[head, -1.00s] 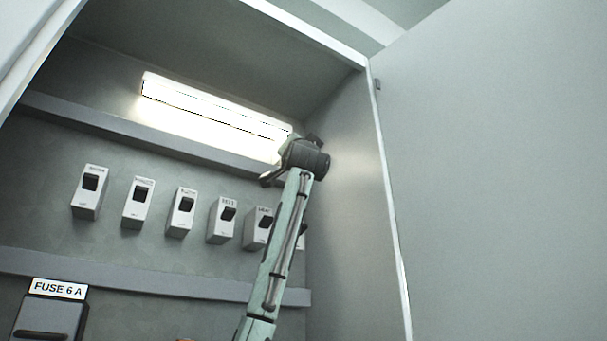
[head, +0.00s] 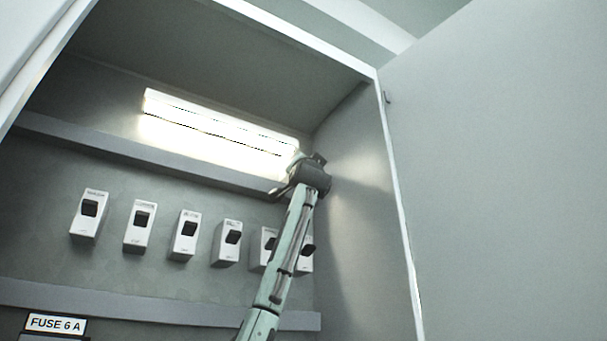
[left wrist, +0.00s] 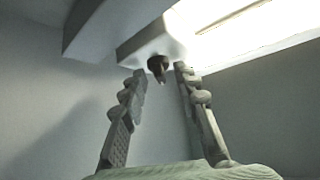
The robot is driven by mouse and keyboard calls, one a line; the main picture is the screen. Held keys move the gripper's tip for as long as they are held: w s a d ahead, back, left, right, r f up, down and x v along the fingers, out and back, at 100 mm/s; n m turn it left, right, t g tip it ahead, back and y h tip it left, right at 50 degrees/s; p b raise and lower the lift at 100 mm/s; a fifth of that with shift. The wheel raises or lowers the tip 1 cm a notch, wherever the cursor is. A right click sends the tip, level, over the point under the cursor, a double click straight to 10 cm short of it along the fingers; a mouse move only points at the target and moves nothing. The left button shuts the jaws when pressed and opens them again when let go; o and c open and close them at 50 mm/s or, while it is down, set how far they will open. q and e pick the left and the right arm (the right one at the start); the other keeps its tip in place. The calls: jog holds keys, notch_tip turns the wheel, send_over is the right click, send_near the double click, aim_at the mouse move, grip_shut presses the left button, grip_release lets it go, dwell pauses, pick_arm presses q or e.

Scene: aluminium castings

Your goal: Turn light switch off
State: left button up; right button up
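The lit lamp (head: 215,130) is a long white tube fixture high on the cabinet's back wall; it glows brightly. In the left wrist view the lamp (left wrist: 240,30) fills the top right, and its pale end housing (left wrist: 150,42) carries a small dark switch knob (left wrist: 158,66). My left gripper (head: 297,170) is at the lamp's right end. In the left wrist view its two fingers (left wrist: 160,82) are spread, with the knob showing in the gap near the tips. Contact cannot be told. In the head view the gripper hides the knob. My right gripper is out of view.
Several white boxes with black rocker switches (head: 138,227) line the wall below the lamp; my left arm partly covers the rightmost ones. A ledge (head: 150,150) runs under the lamp. The cabinet's side wall (head: 355,190) is close right of the gripper. The door (head: 490,170) stands open.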

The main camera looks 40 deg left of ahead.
pick_arm(q)
grip_shut()
jog(key=shift+w+n, duration=0.1)
jog(key=shift+n, duration=0.2)
jog(key=shift+w+d+f+n+g+y, duration=0.1)
jog(key=shift+w+n+g+y, duration=0.05)
jog(key=shift+n+g+y, duration=1.85)
jog(key=shift+w+d+r+n+g+y, duration=0.1)
jog(key=shift+n+g+y, duration=1.05)
jog(key=shift+n, duration=1.5)
jog(key=shift+w+d+f+n+g+y, duration=0.15)
jog(key=shift+n+g+y, duration=1)
jog(key=shift+n+g, duration=1)
jog(key=shift+a+n+g, duration=0.15)
jog(key=shift+n+g, duration=0.35)
jog(key=shift+n, duration=0.3)
grip_release()
